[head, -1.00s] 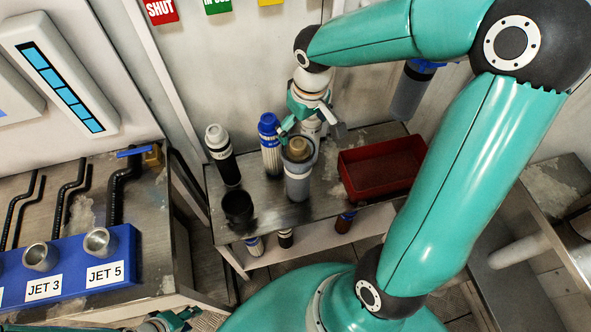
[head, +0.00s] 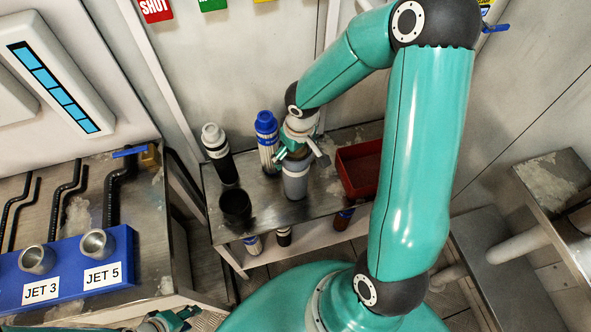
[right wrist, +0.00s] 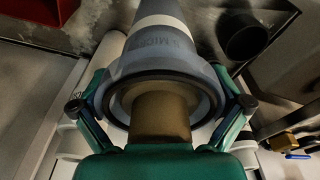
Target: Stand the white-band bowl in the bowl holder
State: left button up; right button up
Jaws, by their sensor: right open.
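The grey bowl (head: 295,182) stands on the metal bench; in the right wrist view the same bowl (right wrist: 165,58) shows a pale band, a partly readable "5 MICRON" marking and a wide dark rim. A brown cylinder (right wrist: 160,118) sits inside its mouth. My right gripper (head: 298,158) is over the bowl's top. In the wrist view its fingers (right wrist: 160,105) are spread on either side of the rim; I cannot tell whether they touch it. A black open cup (head: 235,204), perhaps the bowl holder, stands left of the bowl. My left gripper (head: 172,320) is at the bottom edge, its jaws unclear.
A black bottle with a white cap (head: 220,155) and a blue-capped white cylinder (head: 267,140) stand behind the bowl. A red tray (head: 358,170) is to the right, partly behind my arm. A blue jet block (head: 70,268) is at the left. Several items sit below the bench.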

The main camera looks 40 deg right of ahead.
jog(key=c, duration=1.5)
jog(key=shift+r, duration=0.15)
